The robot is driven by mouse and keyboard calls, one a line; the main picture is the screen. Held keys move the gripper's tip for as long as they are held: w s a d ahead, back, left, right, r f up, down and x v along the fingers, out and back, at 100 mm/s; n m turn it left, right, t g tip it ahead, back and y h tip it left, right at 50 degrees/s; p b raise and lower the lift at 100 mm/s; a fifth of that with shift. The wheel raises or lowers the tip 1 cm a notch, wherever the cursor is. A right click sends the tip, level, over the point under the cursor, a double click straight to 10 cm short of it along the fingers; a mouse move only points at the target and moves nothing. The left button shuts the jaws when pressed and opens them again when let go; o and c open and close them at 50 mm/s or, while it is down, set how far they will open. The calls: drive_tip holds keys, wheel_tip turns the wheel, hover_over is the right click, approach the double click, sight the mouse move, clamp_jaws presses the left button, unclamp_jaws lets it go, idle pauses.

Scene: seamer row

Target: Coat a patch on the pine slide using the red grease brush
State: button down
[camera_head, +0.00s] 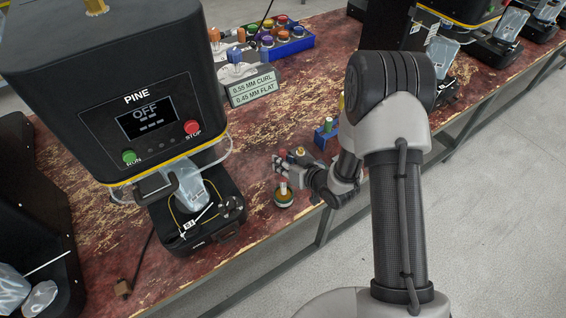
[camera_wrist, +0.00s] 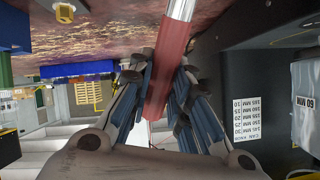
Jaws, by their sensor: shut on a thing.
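My gripper (camera_head: 290,172) is at the front edge of the worn red bench, right of the machine labelled PINE (camera_head: 137,98). It is shut on the red grease brush, whose red handle (camera_wrist: 163,85) runs between the fingers in the wrist view, with a silver ferrule (camera_wrist: 182,9) beyond. In the head view, a pale shaft stands below the fingers over a small round pot (camera_head: 284,201); whether the tip touches inside is unclear. The bristles are hidden. The machine's black lower base (camera_head: 225,238) is left of the gripper, apart from it; I cannot clearly pick out the slide.
The PINE display reads OFF. A gauge sign (camera_head: 253,87) and a blue tray of colored-topped items (camera_head: 289,45) stand behind. A blue holder (camera_head: 326,133) is close behind my gripper. More machines stand at the right. The floor in front is clear.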

sight(284, 150)
drive_tip(key=shift+f+b, duration=0.4)
drive_tip(key=shift+f, duration=0.1)
idle(1.3)
drive_tip(key=shift+r, duration=0.15)
drive_tip(key=shift+r+p, duration=2.4)
drive_tip(key=shift+r, duration=1)
drive_tip(key=shift+d+r, duration=0.1)
